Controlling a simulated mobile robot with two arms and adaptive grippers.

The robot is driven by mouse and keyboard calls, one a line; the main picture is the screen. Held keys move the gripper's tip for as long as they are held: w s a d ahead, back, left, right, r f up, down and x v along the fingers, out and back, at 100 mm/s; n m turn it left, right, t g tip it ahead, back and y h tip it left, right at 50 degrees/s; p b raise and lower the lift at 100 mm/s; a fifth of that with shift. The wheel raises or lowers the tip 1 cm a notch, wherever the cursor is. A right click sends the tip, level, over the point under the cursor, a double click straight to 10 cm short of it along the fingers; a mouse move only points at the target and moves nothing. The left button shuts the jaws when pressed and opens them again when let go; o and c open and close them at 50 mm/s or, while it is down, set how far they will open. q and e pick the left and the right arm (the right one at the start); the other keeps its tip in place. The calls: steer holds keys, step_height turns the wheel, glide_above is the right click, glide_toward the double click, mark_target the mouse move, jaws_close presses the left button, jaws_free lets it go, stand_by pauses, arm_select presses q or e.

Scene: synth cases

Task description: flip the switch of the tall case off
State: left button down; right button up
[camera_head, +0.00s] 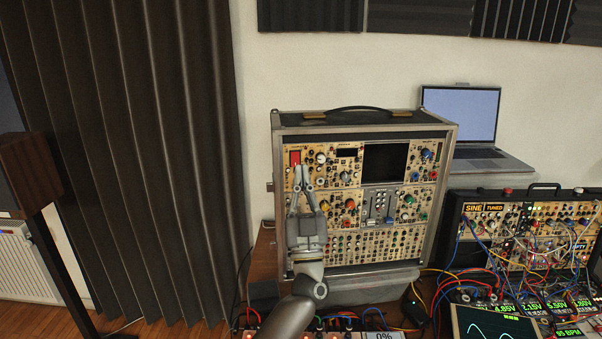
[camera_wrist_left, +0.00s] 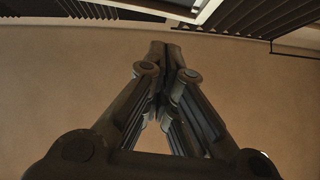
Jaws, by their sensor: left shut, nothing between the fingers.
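The tall case (camera_head: 431,222) stands upright on the table, its front full of tan panels with knobs. Its red switch (camera_head: 295,157) is at the upper left of the front. My left gripper (camera_head: 302,168) is in front of the case, pointing up, its fingertips just below or at the red switch in the picture. I cannot tell whether they touch it. Its fingers are shut with nothing between them, as the left wrist view (camera_wrist_left: 172,48) also shows. The switch is not seen in the wrist view. My right gripper is not in view.
A lower case (camera_head: 456,222) with many patch cables stands to the right, with an open laptop (camera_head: 461,115) behind. Cables and small devices with displays crowd the front right. A dark curtain (camera_head: 130,150) hangs at the left, and a speaker (camera_head: 28,172) stands before it.

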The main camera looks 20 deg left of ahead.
arm_select(q)
steer(key=b+v, duration=0.2)
steer(key=v, duration=0.5)
steer(key=shift+s, duration=0.2)
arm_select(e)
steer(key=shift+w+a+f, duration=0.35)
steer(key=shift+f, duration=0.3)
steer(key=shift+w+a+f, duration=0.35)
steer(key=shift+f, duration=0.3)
